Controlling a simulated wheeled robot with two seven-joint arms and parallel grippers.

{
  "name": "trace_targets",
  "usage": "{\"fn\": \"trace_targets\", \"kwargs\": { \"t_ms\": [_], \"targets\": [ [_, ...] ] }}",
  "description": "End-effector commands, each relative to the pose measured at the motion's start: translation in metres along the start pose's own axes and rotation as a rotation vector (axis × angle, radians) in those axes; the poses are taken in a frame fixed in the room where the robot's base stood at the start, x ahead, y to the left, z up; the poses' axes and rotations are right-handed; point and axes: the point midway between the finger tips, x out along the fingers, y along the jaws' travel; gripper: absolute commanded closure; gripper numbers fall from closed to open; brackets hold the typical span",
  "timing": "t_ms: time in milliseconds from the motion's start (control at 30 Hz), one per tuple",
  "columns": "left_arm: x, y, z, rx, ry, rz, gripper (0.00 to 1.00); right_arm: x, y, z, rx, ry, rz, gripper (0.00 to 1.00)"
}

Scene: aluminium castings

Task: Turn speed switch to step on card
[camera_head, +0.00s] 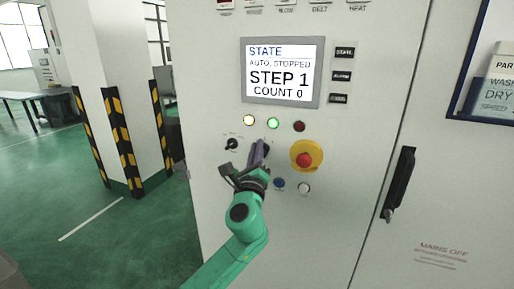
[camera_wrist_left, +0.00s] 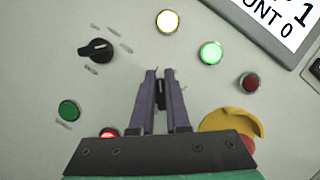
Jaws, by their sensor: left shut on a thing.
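My left gripper (camera_head: 262,150) is at the control panel, in front of a black switch knob that it hides in the head view. In the left wrist view, its two purple-grey fingers (camera_wrist_left: 160,85) are shut on this black knob (camera_wrist_left: 161,95), one on each side, and the knob looks about upright. The labels around it are hidden, so I cannot read its setting or name. A card (camera_head: 495,98) in a dark blue frame hangs at the right; its visible words include "WASH" and "DRY". My right gripper is not in view.
Another black rotary switch (camera_head: 232,144) is left of my gripper. The red emergency stop on its yellow base (camera_head: 306,155) is close on the right. Lamps, including a lit green one (camera_head: 273,123), are above. The screen (camera_head: 282,72) reads "AUTO. STOPPED, STEP 1, COUNT 0".

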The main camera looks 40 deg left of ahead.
Motion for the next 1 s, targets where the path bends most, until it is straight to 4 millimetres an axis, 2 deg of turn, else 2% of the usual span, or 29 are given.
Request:
{"fn": "trace_targets", "kwargs": {
  "t_ms": [33, 300, 767, 800, 833, 867, 1000],
  "targets": [
    [-0.0013, 0.0028, -0.0075, -0.024, 0.017, 0.015, 1.0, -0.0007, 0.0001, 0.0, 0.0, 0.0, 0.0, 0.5],
    [-0.0016, 0.0048, -0.0082, -0.1, 0.017, 0.05, 1.0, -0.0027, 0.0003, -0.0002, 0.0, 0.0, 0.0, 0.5],
    [-0.0018, 0.006, -0.0092, -0.112, 0.019, 0.057, 1.0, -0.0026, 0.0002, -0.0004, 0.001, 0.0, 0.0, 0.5],
    [-0.0018, 0.006, -0.0092, -0.112, 0.019, 0.057, 0.75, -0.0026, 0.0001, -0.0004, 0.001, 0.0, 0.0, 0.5],
    [-0.0017, 0.0058, -0.0091, -0.112, 0.019, 0.056, 0.63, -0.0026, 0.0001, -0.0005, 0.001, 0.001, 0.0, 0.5],
    [-0.0017, 0.0056, -0.0089, -0.112, 0.018, 0.056, 0.56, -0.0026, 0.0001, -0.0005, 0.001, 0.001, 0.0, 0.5],
    [-0.0012, 0.0044, -0.0065, -0.112, 0.013, 0.053, 0.56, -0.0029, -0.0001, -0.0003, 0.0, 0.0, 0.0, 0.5]
  ]
}}
